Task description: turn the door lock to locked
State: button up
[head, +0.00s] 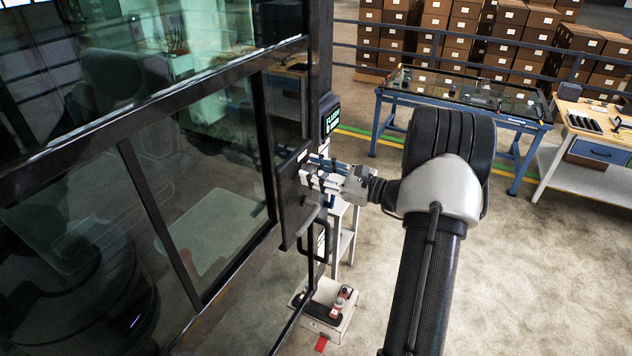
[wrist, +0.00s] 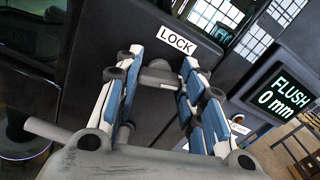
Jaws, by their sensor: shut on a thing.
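The black-framed glass cab door (head: 197,75) fills the left of the head view. A dark lock panel (head: 287,205) sits on its right edge, and in the wrist view it bears a white LOCK label (wrist: 174,40). My gripper (head: 308,173) reaches the panel from the right. In the wrist view, its blue-padded fingers (wrist: 162,68) are shut on the grey door lock knob (wrist: 158,76) just below the label. A black door handle (head: 322,240) is below my gripper.
A display reading FLUSH 0 mm (wrist: 284,96) is right of the panel; its box (head: 330,115) also shows in the head view. A white tray (head: 327,310) with small items is low by the door. A blue-framed table (head: 535,128) stands behind.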

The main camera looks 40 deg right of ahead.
jog(key=shift+o, duration=0.2)
jog(key=n+b, duration=0.2)
jog(key=b, duration=0.2)
jog(key=n+b, duration=0.2)
jog(key=b, duration=0.1)
jog(key=shift+f+n+b, duration=0.3)
jog(key=shift+f+b, duration=0.05)
jog(key=n+b, duration=0.3)
jog(key=b, duration=0.3)
jog(key=shift+a+f+n, duration=0.1)
jog(key=shift+n, duration=0.3)
jog(key=shift+c, duration=0.2)
jog(key=n+b, duration=0.4)
jog(key=b, duration=0.3)
jog(key=shift+b, duration=0.3)
jog(key=n+b, duration=0.2)
jog(key=b, duration=0.1)
jog(key=shift+o, duration=0.2)
jog(key=shift+r+n+b, duration=0.25)
jog(key=shift+n+b, duration=0.05)
jog(key=shift+b, duration=0.1)
jog(key=shift+c, duration=0.2)
jog(key=o, duration=1.1)
